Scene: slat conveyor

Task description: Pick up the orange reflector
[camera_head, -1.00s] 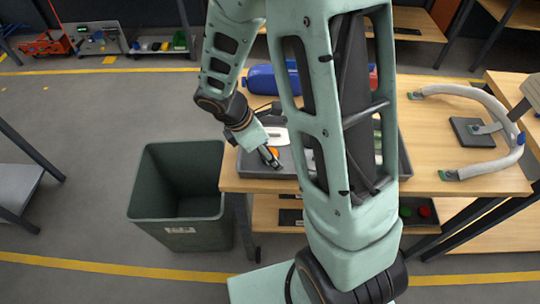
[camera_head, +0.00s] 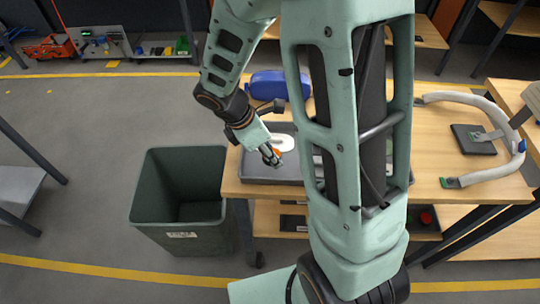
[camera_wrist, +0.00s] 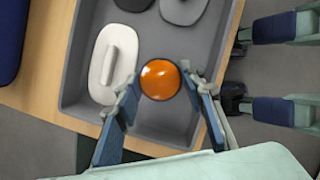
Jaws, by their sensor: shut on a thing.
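The orange reflector (camera_wrist: 160,80) is a round, shiny orange disc between the fingertips of my gripper (camera_wrist: 160,92) in the wrist view. The fingers are shut on it from both sides. The tray's wall also shows in the wrist view (camera_wrist: 70,82). My arm hides much of the tray in the head view.
A white oval part (camera_wrist: 114,62) with a raised bar lies in the tray beside the reflector; dark and grey round parts (camera_wrist: 183,8) lie further back. A blue object (camera_head: 268,84) stands behind the tray. A dark green bin (camera_head: 150,205) stands on the floor left of the table (camera_head: 232,184).

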